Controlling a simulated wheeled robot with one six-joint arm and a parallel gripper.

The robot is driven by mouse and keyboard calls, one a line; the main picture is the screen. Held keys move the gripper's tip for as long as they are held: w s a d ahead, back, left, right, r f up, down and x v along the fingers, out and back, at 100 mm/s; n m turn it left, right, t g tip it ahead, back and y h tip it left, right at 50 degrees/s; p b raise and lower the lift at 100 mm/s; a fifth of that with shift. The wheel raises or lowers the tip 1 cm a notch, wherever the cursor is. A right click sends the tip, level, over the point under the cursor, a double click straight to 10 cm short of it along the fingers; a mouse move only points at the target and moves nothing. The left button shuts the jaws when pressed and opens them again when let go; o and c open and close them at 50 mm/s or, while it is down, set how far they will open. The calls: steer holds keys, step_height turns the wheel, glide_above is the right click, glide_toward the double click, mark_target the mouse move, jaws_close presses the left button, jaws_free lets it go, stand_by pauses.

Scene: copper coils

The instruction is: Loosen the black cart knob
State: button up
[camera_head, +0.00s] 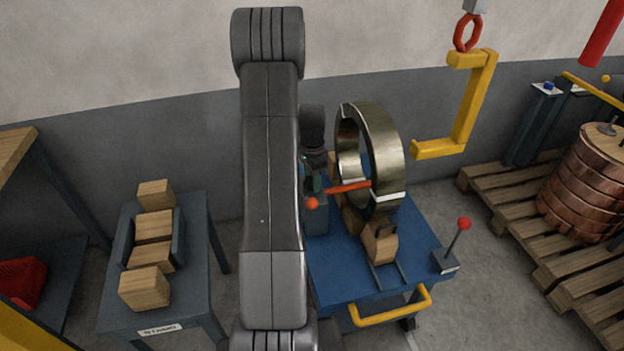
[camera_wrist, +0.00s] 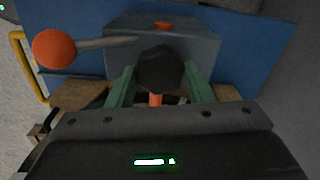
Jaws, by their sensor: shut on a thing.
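The black knob (camera_wrist: 158,68) sits between the two green fingers of my gripper (camera_wrist: 160,75) in the wrist view, and the gripper is shut on it. A short orange-red part (camera_wrist: 155,99) shows just below the knob. In the head view my gripper (camera_head: 311,182) is at the left side of the blue cart (camera_head: 345,285), partly behind my arm. The knob cannot be made out there. A grey block (camera_wrist: 205,45) on the cart lies behind the knob in the wrist view.
A lever with an orange ball (camera_wrist: 54,49) is left of the knob. A metal ring (camera_head: 385,150) stands on the cart among wooden blocks (camera_head: 380,244). A red-knobbed lever (camera_head: 463,224) is at its right corner. A yellow hook (camera_head: 470,105) hangs above right.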

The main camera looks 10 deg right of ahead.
steer(key=n, duration=0.6)
steer(key=shift+n+b, duration=0.3)
steer(key=shift+b, duration=0.1)
steer(key=n, duration=1.2)
steer(key=shift+n+b, duration=0.3)
steer(key=shift+b, duration=0.05)
steer(key=n, duration=0.5)
steer(key=shift+n, duration=0.3)
steer(key=o, duration=1)
steer(key=shift+r, duration=0.1)
step_height(320, 180, up, 14)
steer(key=shift+p, duration=0.4)
steer(key=shift+f, duration=0.25)
